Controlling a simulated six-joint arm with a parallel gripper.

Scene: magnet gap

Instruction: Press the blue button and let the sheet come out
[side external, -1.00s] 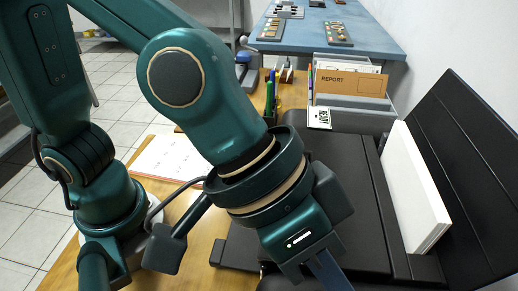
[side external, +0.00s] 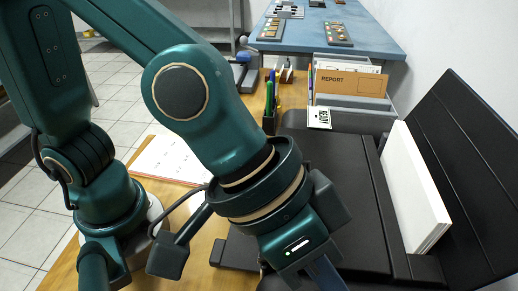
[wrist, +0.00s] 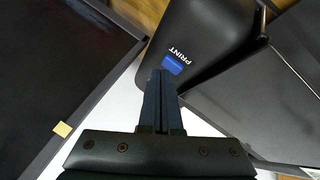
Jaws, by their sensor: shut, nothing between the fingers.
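The black printer (side external: 350,185) stands on the right of the wooden desk, with a stack of white paper (side external: 415,190) upright in its feed tray. In the wrist view, the blue button (wrist: 175,65) sits on a black panel beside the white word PRINT. My gripper (wrist: 161,74) is shut and empty. Its tips appear just short of the button in that picture; whether they touch it I cannot tell. In the side view, the fingers run off the bottom edge, and the button does not show. I cannot make out a printed sheet.
A pen holder (side external: 270,122) and a file box with a REPORT folder (side external: 348,82) stand behind the printer. A white written sheet (side external: 172,160) lies on the desk to the left. A blue table (side external: 385,40) is at the back. The raised tray lid (side external: 470,150) rises on the right.

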